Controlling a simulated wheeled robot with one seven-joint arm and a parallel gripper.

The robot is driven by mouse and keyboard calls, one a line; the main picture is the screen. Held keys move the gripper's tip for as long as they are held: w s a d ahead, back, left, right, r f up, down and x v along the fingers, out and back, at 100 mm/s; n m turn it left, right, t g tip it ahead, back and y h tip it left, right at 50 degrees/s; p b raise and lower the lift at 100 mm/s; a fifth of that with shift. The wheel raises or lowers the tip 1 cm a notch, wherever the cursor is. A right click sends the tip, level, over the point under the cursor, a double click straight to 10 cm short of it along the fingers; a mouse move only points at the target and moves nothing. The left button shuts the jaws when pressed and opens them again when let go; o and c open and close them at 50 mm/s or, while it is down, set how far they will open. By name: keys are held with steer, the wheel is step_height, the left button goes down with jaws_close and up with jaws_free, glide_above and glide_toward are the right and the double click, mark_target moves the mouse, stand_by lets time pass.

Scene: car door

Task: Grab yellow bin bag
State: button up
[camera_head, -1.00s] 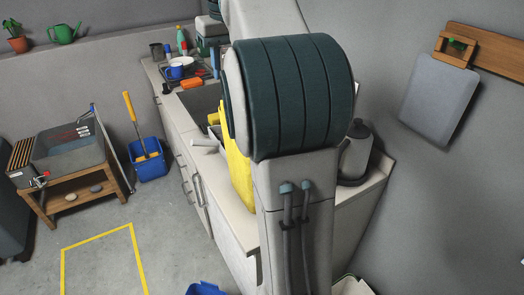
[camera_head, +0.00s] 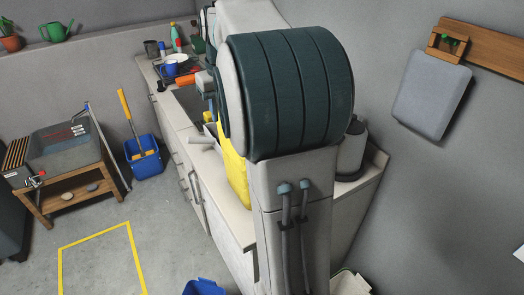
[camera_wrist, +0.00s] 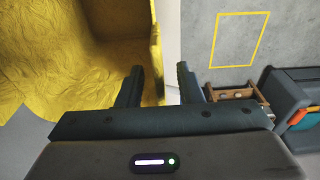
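The yellow bin bag (camera_head: 234,165) stands on the counter in the head view, partly hidden behind my arm. In the wrist view the crinkled yellow bag (camera_wrist: 60,60) fills the upper left. My gripper (camera_wrist: 162,84) is open, with its two dark fingers apart. A narrow yellow edge of the bag shows in the gap between the fingers, nearer the left finger. I cannot tell whether either finger touches it. The fingertips are hidden in the head view.
The counter (camera_head: 215,195) holds a sink, a blue mug (camera_head: 171,68) and bottles at its far end. A blue bucket (camera_head: 147,162) and a wooden-framed basin stand on the floor to the left. The floor inside the yellow outline (camera_head: 100,262) is clear.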

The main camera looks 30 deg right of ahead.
steer(key=shift+f, duration=0.35)
stand_by(0.5)
jaws_close()
